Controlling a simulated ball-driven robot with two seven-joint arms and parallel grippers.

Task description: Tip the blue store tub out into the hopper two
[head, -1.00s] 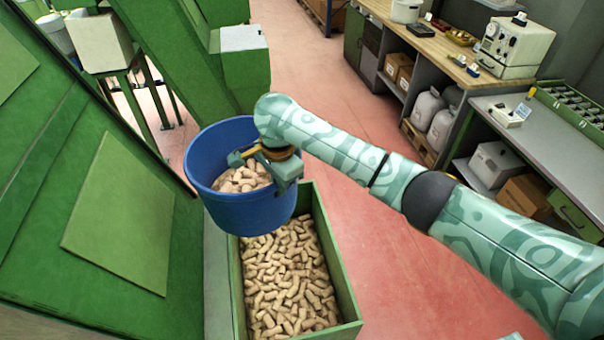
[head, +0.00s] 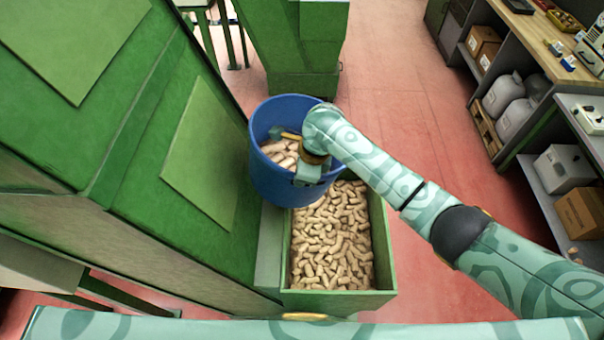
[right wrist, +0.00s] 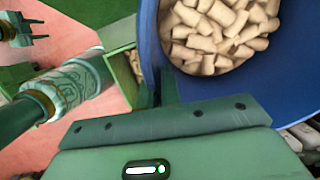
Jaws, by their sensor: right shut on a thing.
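The tub hangs over the back left end of a green open hopper (head: 340,298), hiding that corner. Corks lie thickly in the hopper. No number is readable on it. My left gripper (right wrist: 40,28) shows small in the right wrist view, its fingers apart and empty, away from the tub.
A tall green machine (head: 110,130) stands close on the tub's left. A green cabinet (head: 305,50) stands behind. A workbench (head: 550,110) with canisters (head: 510,95) and boxes runs along the right. Red floor (head: 400,100) is clear between.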

